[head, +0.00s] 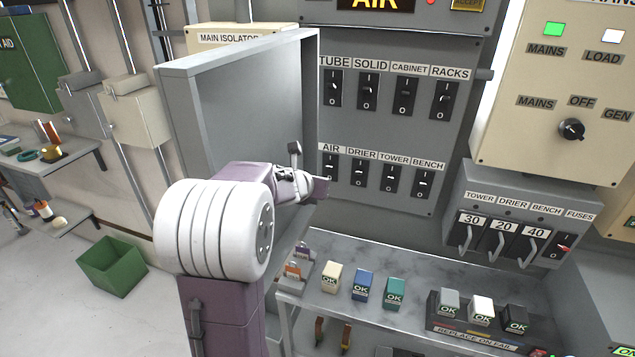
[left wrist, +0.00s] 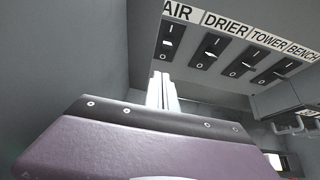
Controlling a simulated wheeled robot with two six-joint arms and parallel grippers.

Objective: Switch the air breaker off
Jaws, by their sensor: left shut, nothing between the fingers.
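The AIR breaker (head: 330,166) is the leftmost black switch in the lower row of the grey panel, under its AIR label. It also shows in the left wrist view (left wrist: 168,42), above and slightly right of the fingers. Its lever position is too small to tell. My left gripper (head: 325,181) is just below the AIR breaker in the head view and partly covers its lower end. The wrist view shows its fingers (left wrist: 162,90) shut and empty, apart from the breaker in the picture. Contact cannot be told. My right gripper is not in view.
A grey open cabinet door (head: 245,100) stands left of the panel, close to my left arm. DRIER (head: 359,173), TOWER (head: 390,177) and BENCH (head: 422,184) breakers sit to the right. Below is a shelf (head: 415,277) with several coloured blocks. A fuse box (head: 515,195) juts out at right.

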